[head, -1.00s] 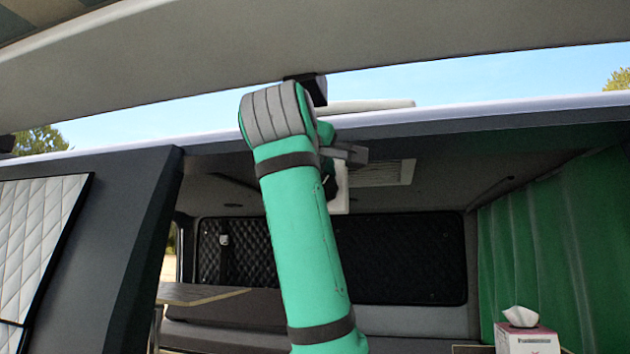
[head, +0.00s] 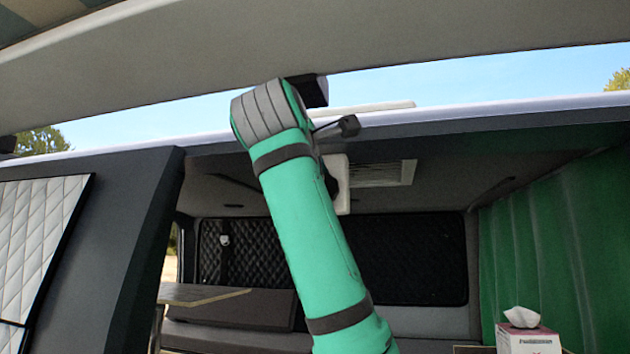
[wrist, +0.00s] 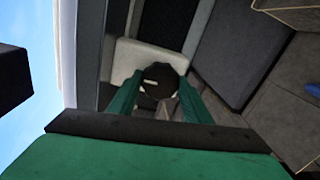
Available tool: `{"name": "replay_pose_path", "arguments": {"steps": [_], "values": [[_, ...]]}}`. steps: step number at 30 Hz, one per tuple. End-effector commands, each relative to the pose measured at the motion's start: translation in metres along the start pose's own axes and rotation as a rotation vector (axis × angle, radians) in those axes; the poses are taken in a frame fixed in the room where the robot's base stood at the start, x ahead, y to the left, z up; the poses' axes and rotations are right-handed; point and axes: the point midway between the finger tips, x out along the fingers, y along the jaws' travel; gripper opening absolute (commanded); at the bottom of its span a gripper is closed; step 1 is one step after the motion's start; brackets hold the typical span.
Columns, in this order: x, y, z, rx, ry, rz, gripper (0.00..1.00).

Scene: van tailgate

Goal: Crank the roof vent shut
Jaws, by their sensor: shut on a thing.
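The roof vent shows in the head view as a pale lid (head: 375,107) standing above the roof edge. A pale louvred panel (head: 385,173) is in the ceiling below it. A white crank housing (head: 342,205) hangs beside my green arm, partly hidden by it. In the wrist view the housing (wrist: 150,55) is a pale rounded block with a black round knob (wrist: 157,76) in front of it. My gripper (wrist: 158,98) has its green fingers on both sides of the knob and is shut on it. In the head view my arm hides the gripper.
The raised tailgate (head: 200,70) spans the top of the head view, close above my arm. A green curtain (head: 555,250) hangs at right, with a tissue box (head: 527,340) below. A table (head: 195,293) stands at lower left. The van interior between is open.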

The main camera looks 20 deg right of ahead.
Motion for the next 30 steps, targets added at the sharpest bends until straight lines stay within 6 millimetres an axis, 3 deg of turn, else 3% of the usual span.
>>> {"name": "replay_pose_path", "arguments": {"steps": [10,11,12,13,23,30], "values": [[-0.005,0.006,0.002,0.002,-0.003,0.017,0.22],[-0.005,0.006,0.002,0.003,-0.003,0.017,0.52],[-0.005,0.006,0.002,0.003,-0.002,0.017,0.61],[-0.004,0.006,0.002,0.003,-0.002,0.016,0.63],[-0.004,0.003,0.001,0.002,-0.001,0.007,0.63],[-0.034,0.004,0.001,0.002,-0.001,0.01,0.63]]}}
